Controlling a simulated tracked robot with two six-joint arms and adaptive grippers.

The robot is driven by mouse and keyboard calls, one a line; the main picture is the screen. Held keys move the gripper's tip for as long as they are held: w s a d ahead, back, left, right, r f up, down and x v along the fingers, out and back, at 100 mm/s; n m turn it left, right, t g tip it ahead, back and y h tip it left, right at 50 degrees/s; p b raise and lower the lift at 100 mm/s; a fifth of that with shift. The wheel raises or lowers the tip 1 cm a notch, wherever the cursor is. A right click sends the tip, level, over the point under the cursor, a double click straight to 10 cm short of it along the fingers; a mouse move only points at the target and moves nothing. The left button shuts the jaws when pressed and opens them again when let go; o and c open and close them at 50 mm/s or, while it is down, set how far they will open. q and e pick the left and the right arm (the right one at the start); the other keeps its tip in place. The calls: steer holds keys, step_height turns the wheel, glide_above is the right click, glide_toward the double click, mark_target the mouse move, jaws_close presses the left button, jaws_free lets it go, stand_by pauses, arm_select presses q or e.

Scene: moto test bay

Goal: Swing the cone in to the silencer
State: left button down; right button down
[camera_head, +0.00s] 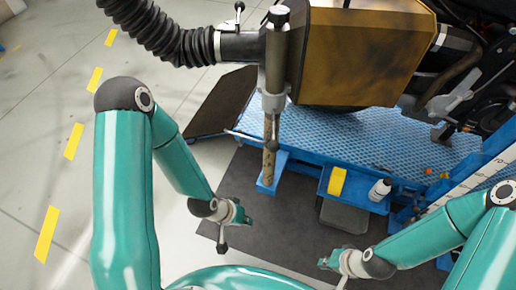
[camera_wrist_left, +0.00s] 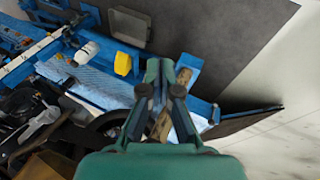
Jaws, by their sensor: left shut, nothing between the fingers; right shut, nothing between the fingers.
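A black corrugated hose (camera_head: 160,28) comes in at the top left and ends in a grey metal collar (camera_head: 238,46), which I take for the cone. The collar meets an upright metal post (camera_head: 276,60) with a black cap and a clamp. A large brown-gold box-shaped body (camera_head: 365,50), probably the silencer, is just right of the post. My left gripper (camera_head: 240,212) is shut and empty, below and left of the post's foot. Its fingers also show in the left wrist view (camera_wrist_left: 167,80). My right gripper (camera_head: 330,262) is shut and empty at the lower middle.
A blue lift platform (camera_head: 340,140) lies under the motorcycle. A blue tray (camera_head: 360,200) on its near side holds a yellow block (camera_head: 337,181) and a white bottle (camera_head: 380,189). A dark mat (camera_head: 275,235) covers the floor below my grippers. Open floor is at the left.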

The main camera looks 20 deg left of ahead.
arm_select(q)
steer(key=w+a+r+m+t+h+b, duration=0.35)
steer(key=w+a+r+t, duration=0.5)
steer(key=w+r, duration=0.3)
steer(key=s+a+r+m+h+b, duration=0.1)
steer(key=s+a+r+m+h, duration=0.1)
steer(key=s+r+m+h, duration=0.55)
steer(key=w+d+r+y, duration=0.1)
steer(key=w+d+y, duration=0.2)
steer(key=w+d, duration=0.6)
steer(key=shift+w+d+g, duration=0.15)
steer(key=shift+d+g, duration=0.2)
steer(key=shift+d, duration=0.35)
steer(key=shift+b, duration=0.3)
